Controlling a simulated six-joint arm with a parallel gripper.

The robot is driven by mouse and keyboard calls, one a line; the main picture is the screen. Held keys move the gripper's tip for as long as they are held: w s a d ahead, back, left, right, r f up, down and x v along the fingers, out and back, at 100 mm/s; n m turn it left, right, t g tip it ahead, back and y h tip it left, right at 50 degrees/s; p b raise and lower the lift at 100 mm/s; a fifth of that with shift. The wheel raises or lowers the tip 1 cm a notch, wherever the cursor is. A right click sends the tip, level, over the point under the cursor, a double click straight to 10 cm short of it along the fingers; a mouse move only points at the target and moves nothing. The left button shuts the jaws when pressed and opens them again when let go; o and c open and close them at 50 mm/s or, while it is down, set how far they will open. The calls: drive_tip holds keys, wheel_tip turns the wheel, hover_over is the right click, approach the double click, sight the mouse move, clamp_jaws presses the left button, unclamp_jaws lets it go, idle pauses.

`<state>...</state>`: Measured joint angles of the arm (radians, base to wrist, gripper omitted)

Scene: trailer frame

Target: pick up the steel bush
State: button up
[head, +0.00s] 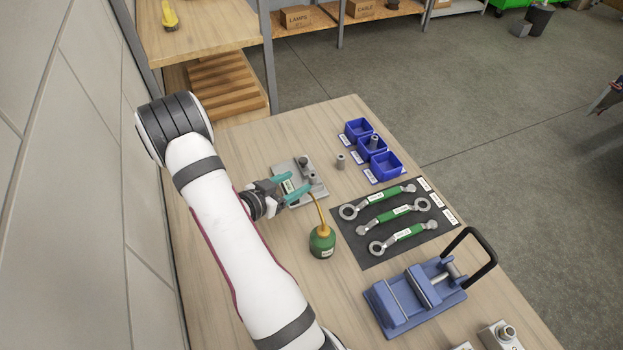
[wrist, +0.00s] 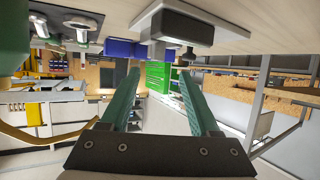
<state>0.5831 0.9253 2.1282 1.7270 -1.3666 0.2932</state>
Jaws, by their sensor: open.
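Several small grey cylinders show in the head view, and I cannot tell for certain which is the steel bush. One grey cylinder (head: 340,161) stands upright on the bare bench between the grey fixture and the blue bins. Another cylinder (head: 374,141) stands in the middle blue bin. The grey fixture plate (head: 312,192) bears small upright cylindrical parts. My gripper (head: 293,189) is open, its teal fingers low at the near side of the fixture. In the wrist view my gripper (wrist: 159,72) shows nothing between its fingers. The wrist picture appears upside down.
A green oil can (head: 322,242) with a thin yellow spout stands close to my gripper. Blue bins (head: 386,167) stand at the bench's far right edge. A dark mat (head: 384,250) holds green-handled wrenches. A blue vise (head: 415,292) stands in front. Bare wood lies behind the fixture.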

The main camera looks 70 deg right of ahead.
sight(312, 175)
drive_tip(key=x, duration=0.5)
drive_tip(key=shift+s, duration=0.25)
clamp_jaws()
